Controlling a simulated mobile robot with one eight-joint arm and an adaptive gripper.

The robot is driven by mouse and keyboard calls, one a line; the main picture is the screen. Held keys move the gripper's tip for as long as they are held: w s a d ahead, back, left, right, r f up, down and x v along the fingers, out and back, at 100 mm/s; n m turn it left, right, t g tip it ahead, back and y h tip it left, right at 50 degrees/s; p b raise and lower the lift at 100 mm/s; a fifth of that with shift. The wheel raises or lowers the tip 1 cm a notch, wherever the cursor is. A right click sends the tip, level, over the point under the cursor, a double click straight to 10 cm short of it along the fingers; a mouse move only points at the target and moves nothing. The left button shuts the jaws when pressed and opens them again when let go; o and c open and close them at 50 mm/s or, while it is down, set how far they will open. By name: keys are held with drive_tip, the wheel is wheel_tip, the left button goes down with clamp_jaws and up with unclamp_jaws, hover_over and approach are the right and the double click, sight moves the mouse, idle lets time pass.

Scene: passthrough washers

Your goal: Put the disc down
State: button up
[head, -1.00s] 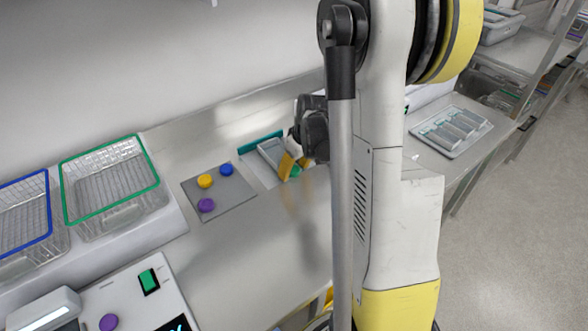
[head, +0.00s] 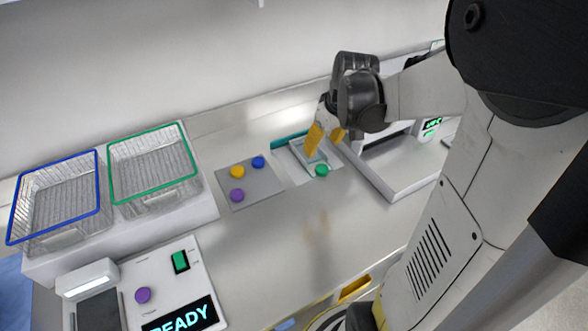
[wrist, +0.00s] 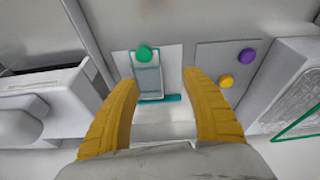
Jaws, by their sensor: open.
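A green disc (head: 321,171) lies on a white pad at the front end of a small shallow tray (head: 300,148). It also shows in the wrist view (wrist: 144,53), beyond my fingertips. My gripper (head: 325,142) is open, with its two yellow fingers spread wide and nothing between them. It hangs above the tray, apart from the green disc. A yellow disc (head: 237,171), a blue disc (head: 258,162) and a purple disc (head: 237,195) lie on a grey mat (head: 262,187) to the left. The blue disc is not visible in the wrist view.
Two wire baskets, blue-rimmed (head: 60,200) and green-rimmed (head: 150,170), stand on a raised ledge at left. A panel reading READY (head: 180,314) has a green switch and a purple button. A white machine (head: 385,165) stands right of the tray. The front counter is clear.

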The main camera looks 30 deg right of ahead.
drive_tip(key=s+a+r+t, duration=0.1)
drive_tip(key=s+a+r, duration=0.1)
drive_tip(key=a, duration=0.4)
drive_tip(key=s+a+r+t, duration=0.1)
drive_tip(key=s+a+r, duration=0.1)
drive_tip(key=s+a, duration=0.3)
drive_tip(key=s+a+r+t, duration=0.1)
drive_tip(key=s+a+r, duration=0.1)
drive_tip(key=a, duration=0.7)
drive_tip(key=shift+s+a+r+t, duration=0.15)
drive_tip(key=shift+s+r+t, duration=0.2)
drive_tip(key=shift+s, duration=0.5)
drive_tip(key=shift+f+b, duration=0.85)
drive_tip(key=shift+b, duration=0.05)
drive_tip(key=shift+f, duration=0.3)
drive_tip(key=c, duration=0.6)
drive_tip(key=shift+r, duration=0.25)
clamp_jaws()
drive_tip(key=shift+w, duration=0.1)
